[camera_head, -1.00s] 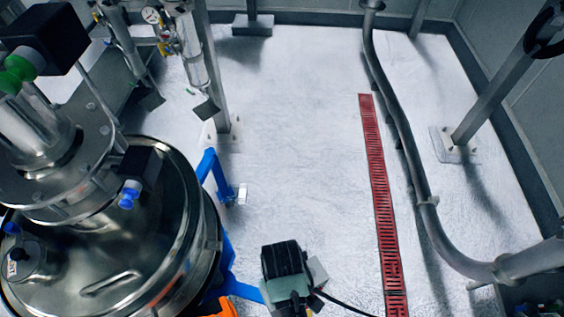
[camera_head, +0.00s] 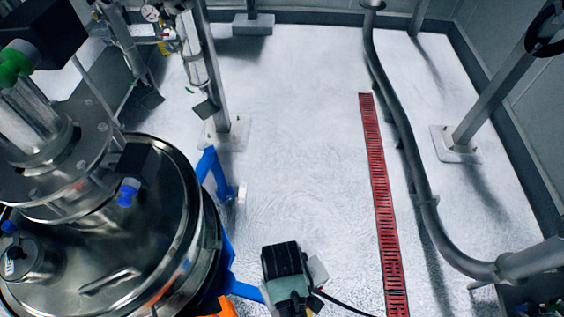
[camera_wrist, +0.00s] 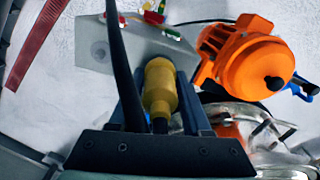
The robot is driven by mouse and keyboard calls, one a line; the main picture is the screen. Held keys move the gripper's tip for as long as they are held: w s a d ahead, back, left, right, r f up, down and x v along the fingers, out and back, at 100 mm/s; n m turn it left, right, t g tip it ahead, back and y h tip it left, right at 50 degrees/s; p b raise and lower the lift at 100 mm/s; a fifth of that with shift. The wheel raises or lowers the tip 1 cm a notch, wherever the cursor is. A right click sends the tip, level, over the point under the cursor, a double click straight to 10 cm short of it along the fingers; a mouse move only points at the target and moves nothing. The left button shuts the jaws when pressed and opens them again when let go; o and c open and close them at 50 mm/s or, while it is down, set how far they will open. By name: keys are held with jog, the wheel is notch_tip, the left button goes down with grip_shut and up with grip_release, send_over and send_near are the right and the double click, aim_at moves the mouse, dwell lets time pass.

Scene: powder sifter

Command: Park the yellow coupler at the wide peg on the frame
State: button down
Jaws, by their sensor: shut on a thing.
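The yellow coupler (camera_wrist: 160,88) sits between the fingers of my gripper (camera_wrist: 160,100) in the wrist view. My gripper is shut on it, and the far end of the coupler points towards the top of the picture. A grey plate (camera_wrist: 95,45) lies beyond it, with small red, yellow and green parts at its upper edge. I cannot tell whether the coupler touches the plate. I cannot make out the wide peg. The blue frame (camera_head: 222,180) shows beside the steel vessel in the head view.
An orange motor (camera_wrist: 245,58) stands close to the right of my gripper, with a blue fitting (camera_wrist: 300,88) beside it. The steel vessel (camera_head: 110,250) fills the lower left of the head view. The pale floor (camera_head: 300,140) is clear up to the red drain grate (camera_head: 380,200).

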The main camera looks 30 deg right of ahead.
jog(key=shift+f, duration=0.1)
jog(key=shift+c, duration=1.4)
grip_release()
notch_tip(320, 180, up, 12)
jog(key=shift+r, duration=0.1)
jog(key=shift+r+p, duration=0.4)
